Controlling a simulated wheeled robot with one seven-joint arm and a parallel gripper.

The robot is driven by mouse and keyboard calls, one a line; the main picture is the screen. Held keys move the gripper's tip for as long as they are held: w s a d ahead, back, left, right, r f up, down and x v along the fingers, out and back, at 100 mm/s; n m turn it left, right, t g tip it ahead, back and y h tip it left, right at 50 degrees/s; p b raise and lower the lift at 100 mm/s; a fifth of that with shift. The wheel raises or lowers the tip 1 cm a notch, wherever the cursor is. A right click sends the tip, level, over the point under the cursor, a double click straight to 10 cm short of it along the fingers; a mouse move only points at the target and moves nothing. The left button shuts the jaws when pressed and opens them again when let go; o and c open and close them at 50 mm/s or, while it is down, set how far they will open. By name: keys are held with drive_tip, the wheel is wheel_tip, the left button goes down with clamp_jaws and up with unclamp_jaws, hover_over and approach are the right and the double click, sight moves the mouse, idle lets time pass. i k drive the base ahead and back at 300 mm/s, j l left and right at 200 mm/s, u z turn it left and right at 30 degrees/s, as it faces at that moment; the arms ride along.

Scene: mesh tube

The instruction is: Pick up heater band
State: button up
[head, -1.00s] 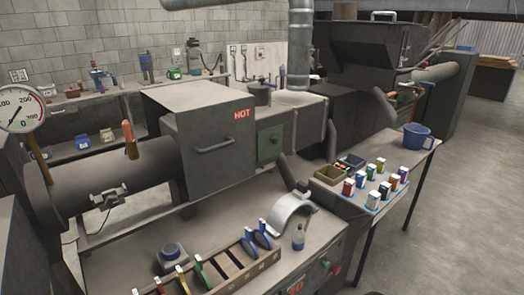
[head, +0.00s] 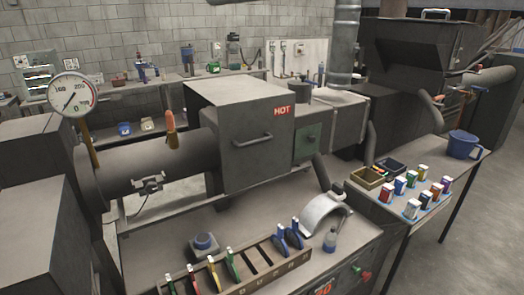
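The heater band appears to be the pale silver half-ring (head: 322,214), standing arched on the near bench (head: 190,220). It sits near the bench's right end, behind a small grey-blue bottle (head: 330,241). A dark cylindrical piece (head: 321,171) rises just behind it and meets or overlaps its top; I cannot tell whether they touch. My gripper is not in view.
A wooden rack (head: 245,268) with coloured-handled tools lies along the bench front. A barrel machine with a box marked HOT (head: 250,135) stands behind. Floor at right is clear.

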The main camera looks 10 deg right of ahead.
sight(312, 215)
drive_tip(key=i+l+u, duration=0.15)
drive_tip(key=u, duration=0.25)
drive_tip(key=i+l+u, duration=0.1)
drive_tip(key=u, duration=0.3)
drive_tip(key=i+l+u, duration=0.1)
drive_tip(key=l+u, duration=0.5)
drive_tip(key=u, duration=0.2)
